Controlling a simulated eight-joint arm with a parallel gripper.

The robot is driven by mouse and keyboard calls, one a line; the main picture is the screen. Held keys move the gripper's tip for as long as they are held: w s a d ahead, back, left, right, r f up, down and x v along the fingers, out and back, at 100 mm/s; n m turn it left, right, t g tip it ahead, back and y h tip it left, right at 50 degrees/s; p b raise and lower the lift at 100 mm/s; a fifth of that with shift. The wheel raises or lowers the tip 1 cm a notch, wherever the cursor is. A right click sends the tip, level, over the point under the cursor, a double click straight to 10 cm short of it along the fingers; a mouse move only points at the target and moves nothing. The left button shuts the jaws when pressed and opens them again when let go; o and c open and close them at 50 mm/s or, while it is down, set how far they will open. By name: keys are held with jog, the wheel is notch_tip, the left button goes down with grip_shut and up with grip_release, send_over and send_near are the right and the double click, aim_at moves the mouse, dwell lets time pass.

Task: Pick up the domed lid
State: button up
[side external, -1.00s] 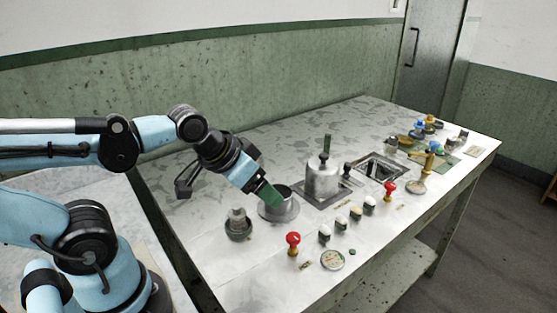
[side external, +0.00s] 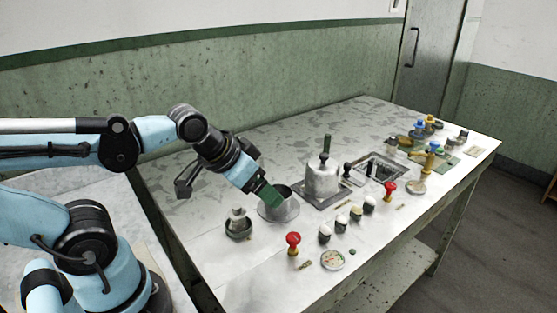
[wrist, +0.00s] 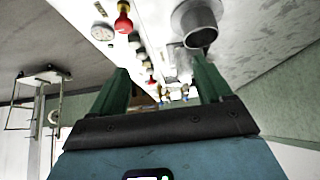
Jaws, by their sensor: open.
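A grey metal vessel with a rounded top and a dark knob (side external: 322,182) stands on a square plate near the middle of the table; it looks most like the domed lid, but I cannot tell for sure. A green-handled piece rises behind its knob. My gripper (side external: 270,196) is left of it, tilted down, with green fingers right by the rim of a flanged metal cup (side external: 279,214). In the wrist view the fingers are apart with nothing between them (wrist: 160,75). The cup (wrist: 200,22) shows beyond the right finger. Contact with the cup cannot be told.
A small metal piece in a dark dish (side external: 239,231) stands left of the cup. A red-knobbed tool (side external: 293,241), several dark-and-white knobs (side external: 341,223) and a round dial (side external: 332,260) line the front. A square recess (side external: 383,168) lies to the right. The table's back left is clear.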

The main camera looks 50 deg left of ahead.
jog(key=o, duration=0.4)
jog(key=w+a+r+m+g, duration=0.2)
jog(key=w+r+g, duration=0.1)
jog(key=w+r, duration=0.95)
jog(key=m+g, duration=0.3)
jog(key=g, duration=0.1)
send_over(324, 155)
notch_tip(324, 155, down, 6)
jog(key=f, duration=0.1)
jog(key=shift+n, duration=0.3)
jog(key=shift+f, duration=5.65)
